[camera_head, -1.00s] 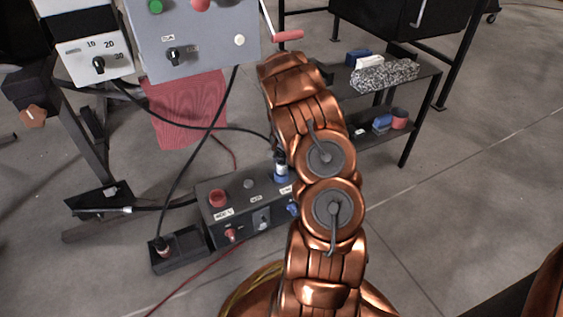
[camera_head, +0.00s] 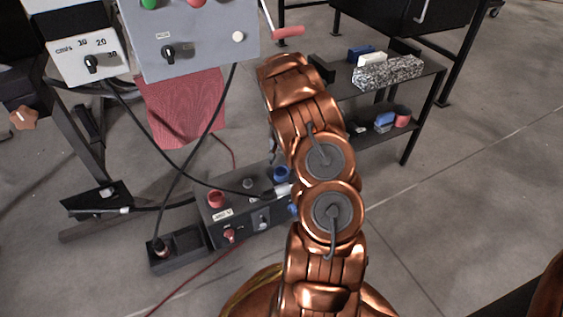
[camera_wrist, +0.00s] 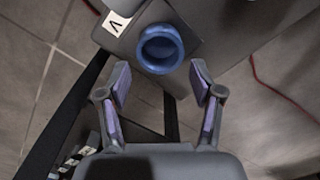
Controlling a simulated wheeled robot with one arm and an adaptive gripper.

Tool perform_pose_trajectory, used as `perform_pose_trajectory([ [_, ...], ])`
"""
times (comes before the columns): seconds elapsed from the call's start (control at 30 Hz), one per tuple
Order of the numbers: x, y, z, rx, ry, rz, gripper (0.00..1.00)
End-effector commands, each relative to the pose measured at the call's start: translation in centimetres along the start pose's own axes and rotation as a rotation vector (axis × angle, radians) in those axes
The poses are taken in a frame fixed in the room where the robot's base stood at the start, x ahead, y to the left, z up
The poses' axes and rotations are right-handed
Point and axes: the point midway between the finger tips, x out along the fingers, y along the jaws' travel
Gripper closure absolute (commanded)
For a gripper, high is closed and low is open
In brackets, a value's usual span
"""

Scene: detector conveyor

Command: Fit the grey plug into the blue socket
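The blue socket (camera_head: 282,173) is a round ring on top of the dark control box (camera_head: 238,200), partly beside my arm. In the wrist view the blue socket (camera_wrist: 160,48) looks open and empty. A light grey plug (camera_head: 283,190) on a black cable lies tilted at the box top just in front of the socket, outside it. The plug's far end is close to my arm and hard to see. My gripper (camera_wrist: 160,68) is open with nothing between its fingers, and the socket shows just beyond the fingertips. My arm hides the gripper in the head view.
A red socket (camera_head: 216,198) and a grey one (camera_head: 249,185) share the box top. A dark tray (camera_head: 190,258) stands at left with another plug. A grey control panel (camera_head: 190,40) stands behind. A shelf (camera_head: 405,105) with blocks is at right. Black cables cross the area.

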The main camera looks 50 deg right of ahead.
Motion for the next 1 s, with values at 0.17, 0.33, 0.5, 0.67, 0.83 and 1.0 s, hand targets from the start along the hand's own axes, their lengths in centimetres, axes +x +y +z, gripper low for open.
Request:
perform_pose_trajectory([
  [0.17, -2.3, -0.1, -0.1, 0.000, 0.002, -0.002, 0.35],
  [0.33, -5.1, -0.1, -0.1, 0.000, 0.003, -0.001, 0.35],
  [0.5, -6.9, -0.1, -0.1, 0.000, 0.002, -0.001, 0.35],
  [0.67, -7.1, 0.0, 0.0, 0.000, 0.001, 0.000, 0.35],
  [0.83, -7.1, 0.0, 0.0, 0.000, 0.001, 0.000, 0.35],
  [1.0, -7.2, -0.1, 0.1, -0.003, 0.001, 0.001, 0.35],
])
